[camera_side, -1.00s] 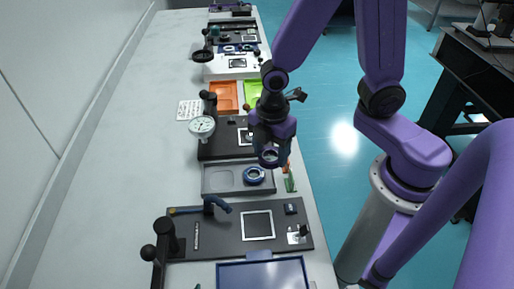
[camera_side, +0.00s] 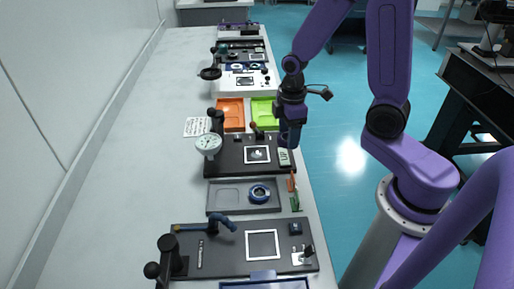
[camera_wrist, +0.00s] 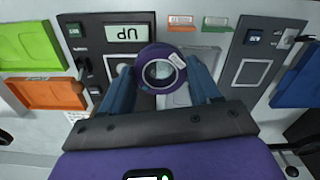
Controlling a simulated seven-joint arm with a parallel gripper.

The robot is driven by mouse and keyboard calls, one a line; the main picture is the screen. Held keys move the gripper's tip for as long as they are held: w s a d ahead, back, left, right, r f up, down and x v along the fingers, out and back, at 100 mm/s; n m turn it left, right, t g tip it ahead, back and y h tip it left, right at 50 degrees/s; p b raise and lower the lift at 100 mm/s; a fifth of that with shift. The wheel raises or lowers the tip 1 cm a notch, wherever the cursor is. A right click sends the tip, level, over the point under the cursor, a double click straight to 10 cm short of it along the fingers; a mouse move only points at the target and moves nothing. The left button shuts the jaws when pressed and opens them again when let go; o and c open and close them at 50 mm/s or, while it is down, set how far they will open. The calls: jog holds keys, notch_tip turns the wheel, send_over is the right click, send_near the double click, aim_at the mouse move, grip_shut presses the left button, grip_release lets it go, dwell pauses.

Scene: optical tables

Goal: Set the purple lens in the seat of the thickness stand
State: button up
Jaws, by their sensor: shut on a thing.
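My gripper (camera_wrist: 160,78) is shut on the purple lens (camera_wrist: 158,70), a ring with clear glass held by its rim between the blue fingers. In the side view my gripper (camera_side: 287,138) is above the right end of a black base plate (camera_side: 225,163). This plate carries a round white dial gauge (camera_side: 208,143) at its left and a white-framed square (camera_side: 257,155); I take it to be the thickness stand. In the wrist view its display (camera_wrist: 125,32) reads "UP". The lens is raised off the plate. I cannot make out the seat clearly.
Another black plate (camera_side: 215,262) with a blue-handled arm is nearer. The left of the table is clear.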

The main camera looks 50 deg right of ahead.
jog(key=w+f, duration=0.3)
jog(key=w, duration=0.4)
send_over(257, 155)
jog(key=f, duration=0.5)
jog(key=shift+s+d+f, duration=0.1)
jog(key=shift+s, duration=0.1)
jog(key=shift+w+f, duration=0.15)
jog(key=shift+f, duration=0.05)
jog(key=shift+w+f, duration=0.15)
jog(key=shift+f, duration=1.5)
jog(key=o, duration=1.1)
jog(key=shift+f, duration=0.15)
